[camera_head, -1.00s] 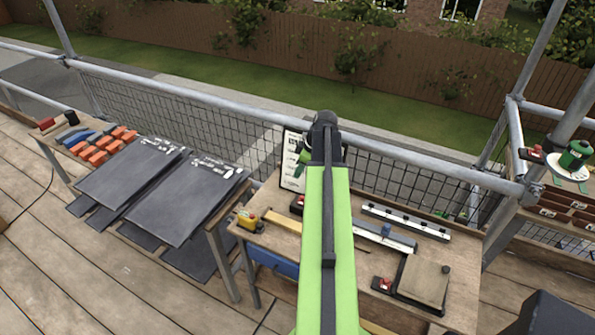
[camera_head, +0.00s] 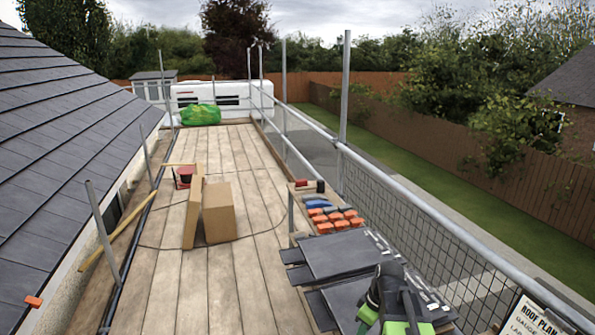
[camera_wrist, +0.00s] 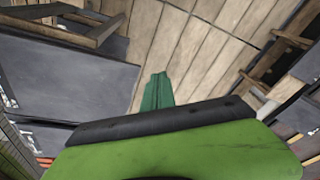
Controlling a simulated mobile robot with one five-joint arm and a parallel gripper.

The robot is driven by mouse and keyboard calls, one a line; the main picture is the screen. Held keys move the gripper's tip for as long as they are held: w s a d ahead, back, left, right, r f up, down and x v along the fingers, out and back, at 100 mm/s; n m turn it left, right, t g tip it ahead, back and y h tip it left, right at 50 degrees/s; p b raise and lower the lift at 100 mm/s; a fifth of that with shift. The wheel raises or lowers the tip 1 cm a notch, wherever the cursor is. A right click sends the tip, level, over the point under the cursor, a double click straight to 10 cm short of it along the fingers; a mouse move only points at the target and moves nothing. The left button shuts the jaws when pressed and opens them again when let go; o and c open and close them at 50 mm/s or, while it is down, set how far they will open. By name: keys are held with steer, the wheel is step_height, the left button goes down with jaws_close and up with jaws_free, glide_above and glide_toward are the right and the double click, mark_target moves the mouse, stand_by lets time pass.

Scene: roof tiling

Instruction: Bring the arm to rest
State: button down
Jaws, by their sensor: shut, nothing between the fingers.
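My arm (camera_head: 398,318), lime green and black, shows at the bottom right of the head view, in front of the dark slates (camera_head: 342,254). In the wrist view my gripper (camera_wrist: 157,90) shows as narrow dark green fingers, closed together with nothing between them. They point over the plank deck (camera_wrist: 188,45). Much of the gripper is hidden in the wrist view by my own green and black arm part.
A bench holds orange and blue tools (camera_head: 330,215). A mesh guardrail (camera_head: 425,215) runs along the right, the tiled roof (camera_head: 60,130) along the left.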

steer(key=s+a+m+g+h, duration=0.1)
steer(key=s+a+m, duration=0.3)
steer(key=m, duration=0.5)
steer(key=shift+s+a+f+h, duration=0.2)
steer(key=shift+s+h, duration=0.3)
steer(key=shift+s, duration=0.65)
